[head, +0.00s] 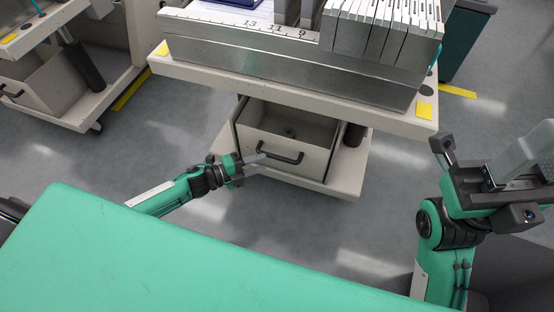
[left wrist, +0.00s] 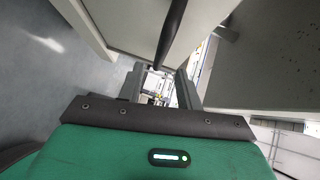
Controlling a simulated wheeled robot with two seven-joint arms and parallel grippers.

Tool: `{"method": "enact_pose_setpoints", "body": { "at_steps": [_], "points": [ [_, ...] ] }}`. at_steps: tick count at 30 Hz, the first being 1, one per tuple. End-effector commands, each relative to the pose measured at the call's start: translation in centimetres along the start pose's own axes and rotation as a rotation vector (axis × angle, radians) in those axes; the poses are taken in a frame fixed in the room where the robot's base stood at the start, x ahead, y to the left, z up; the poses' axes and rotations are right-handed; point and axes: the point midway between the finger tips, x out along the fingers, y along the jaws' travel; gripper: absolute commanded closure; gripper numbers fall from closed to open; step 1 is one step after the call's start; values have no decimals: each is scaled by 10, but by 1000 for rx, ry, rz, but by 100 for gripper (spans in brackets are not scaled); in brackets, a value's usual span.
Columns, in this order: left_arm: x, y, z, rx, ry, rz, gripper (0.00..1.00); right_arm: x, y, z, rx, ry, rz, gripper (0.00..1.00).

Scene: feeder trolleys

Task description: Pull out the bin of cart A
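The bin (head: 315,163) is an open grey box low in the middle trolley (head: 265,93), with a dark bar handle (head: 285,157) on its front. No letter naming the trolley cart A is readable. My left gripper (head: 257,165) is at the left end of the handle. In the left wrist view my left gripper's fingers (left wrist: 158,87) are apart, and the dark handle bar (left wrist: 171,32) runs just beyond and between their tips. I cannot tell whether they touch it.
Another trolley with its own bin (head: 45,88) stands at the upper left. The middle trolley's top bears a numbered metal rail and several upright feeders (head: 385,25). A dark green container (head: 468,38) stands behind at the right. Grey floor (head: 330,225) is clear before the bin.

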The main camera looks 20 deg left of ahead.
Motion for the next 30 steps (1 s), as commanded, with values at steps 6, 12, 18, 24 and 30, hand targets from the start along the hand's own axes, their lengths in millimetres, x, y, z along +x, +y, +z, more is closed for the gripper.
{"method": "enact_pose_setpoints", "body": {
  "at_steps": [6, 12, 18, 24, 30],
  "points": [
    [42, 2, 1, 2, 0, -1, 64, 1, -6, 2, 21, 26, -6, 64],
    [64, 1, 1, -1, -1, 0, 64, 4, -10, 3, 33, 38, -11, 64],
    [70, 0, 1, 0, -2, 2, 64, 7, -11, 4, 36, 42, -14, 64],
    [70, 0, 0, -1, -2, 2, 66, 7, -11, 4, 35, 42, -14, 64],
    [70, 0, 0, -1, -2, 2, 100, 7, -11, 4, 36, 42, -14, 64]
  ]
}}
